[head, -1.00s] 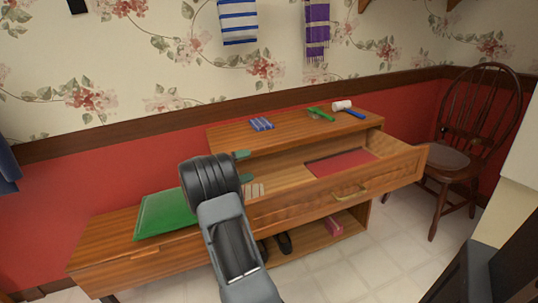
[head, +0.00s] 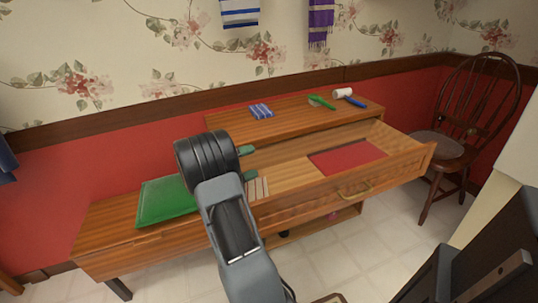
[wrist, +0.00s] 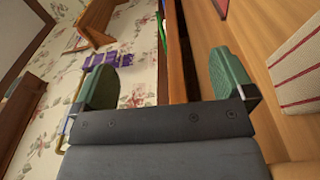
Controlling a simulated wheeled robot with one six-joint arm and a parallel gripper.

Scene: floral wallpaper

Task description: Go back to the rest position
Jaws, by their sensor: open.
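My gripper (head: 248,163) is at the left end of the open drawer, in front of the wooden cabinet. In the wrist view its two green-tipped fingers (wrist: 165,82) stand wide apart with nothing between them. The open drawer (head: 340,195) holds a flat red thing (head: 346,158) at its right. A pale thing with red stripes (head: 258,188) lies at the drawer's left, close to my gripper. It also shows in the wrist view (wrist: 300,68), right of the fingers and apart from them. My arm hides part of the drawer's left end.
A blue striped folded cloth (head: 261,110), a green tool (head: 320,102) and a white-and-blue tool (head: 348,97) lie on the cabinet top. A green cushion (head: 165,200) lies on the low bench (head: 105,225) at left. A wooden chair (head: 465,115) stands right. The drawer juts into the room.

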